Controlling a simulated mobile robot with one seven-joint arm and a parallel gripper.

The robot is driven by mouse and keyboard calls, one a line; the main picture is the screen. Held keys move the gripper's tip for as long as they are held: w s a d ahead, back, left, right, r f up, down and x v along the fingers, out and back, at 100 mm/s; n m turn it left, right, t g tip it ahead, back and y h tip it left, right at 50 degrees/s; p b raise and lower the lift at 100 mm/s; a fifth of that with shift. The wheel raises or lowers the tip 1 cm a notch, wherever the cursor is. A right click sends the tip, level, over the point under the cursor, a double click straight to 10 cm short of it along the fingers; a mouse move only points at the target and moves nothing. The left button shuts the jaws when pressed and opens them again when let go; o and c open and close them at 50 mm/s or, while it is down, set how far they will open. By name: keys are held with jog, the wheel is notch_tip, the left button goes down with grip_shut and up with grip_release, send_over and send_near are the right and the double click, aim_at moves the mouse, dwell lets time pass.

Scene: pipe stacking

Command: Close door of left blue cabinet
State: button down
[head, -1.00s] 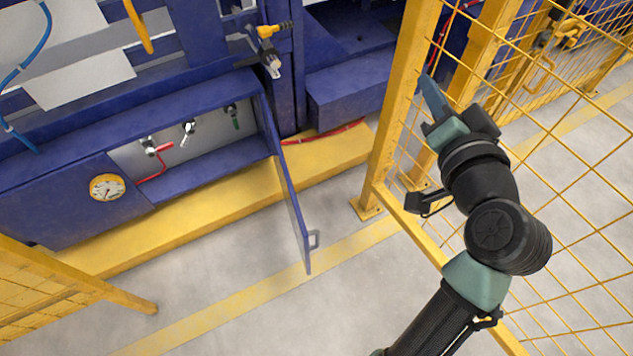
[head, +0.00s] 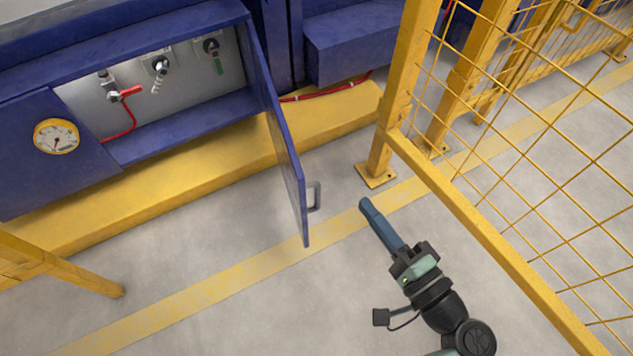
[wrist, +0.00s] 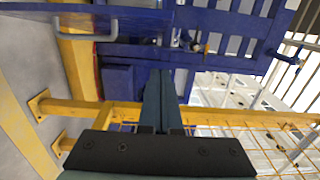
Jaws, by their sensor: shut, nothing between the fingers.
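The blue cabinet (head: 140,160) stands at the left in the head view, with its compartment uncovered. Its blue door (head: 284,150) is swung wide open, jutting out over the floor, with a grey handle (head: 314,197) near its free end. My gripper (head: 366,205) is shut and empty, to the right of the door handle and apart from it. In the wrist view the shut fingers (wrist: 160,90) point ahead, and the door's edge with its handle (wrist: 85,27) shows at the upper left.
A yellow fence post (head: 385,140) and mesh fence (head: 530,170) stand to the right of my gripper. A yellow rail (head: 60,268) is at the lower left. A yellow plinth (head: 190,175) runs below the cabinet. The grey floor in front of the door is clear.

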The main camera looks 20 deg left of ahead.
jog(key=w+a+b, duration=0.3)
jog(key=a+b, duration=0.2)
jog(key=a, duration=0.6)
jog(key=shift+b, duration=0.3)
jog(key=shift+a, duration=0.15)
